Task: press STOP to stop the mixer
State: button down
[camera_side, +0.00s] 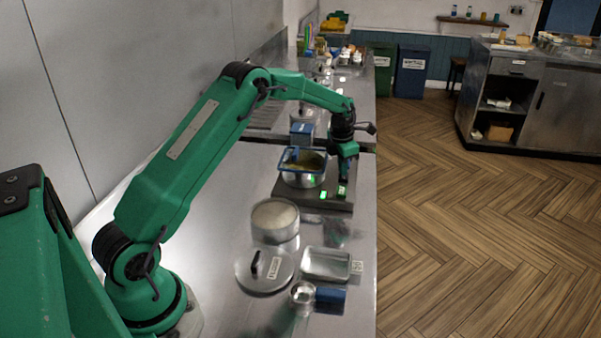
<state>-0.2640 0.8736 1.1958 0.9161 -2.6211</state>
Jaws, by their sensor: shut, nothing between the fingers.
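The mixer (313,194) is a dark flat base on the steel counter, with a metal bowl (303,180) on it. A blue frame sits over the bowl's top, and the contents look yellowish. Two small green-lit spots (323,195) show on the front of the base, too small to read, so I cannot tell which is STOP. My gripper (344,178) points down, shut and empty, over the right side of the base, close to the right lit spot. I cannot tell if its tips touch it.
A blue box (301,132) stands behind the bowl. The counter's right edge is close to my gripper.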

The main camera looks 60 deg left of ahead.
jog(key=shift+f, duration=0.4)
dwell(0.6)
notch_tip(320, 180, up, 8)
dwell(1.3)
jog(key=shift+r, duration=0.1)
dwell(0.3)
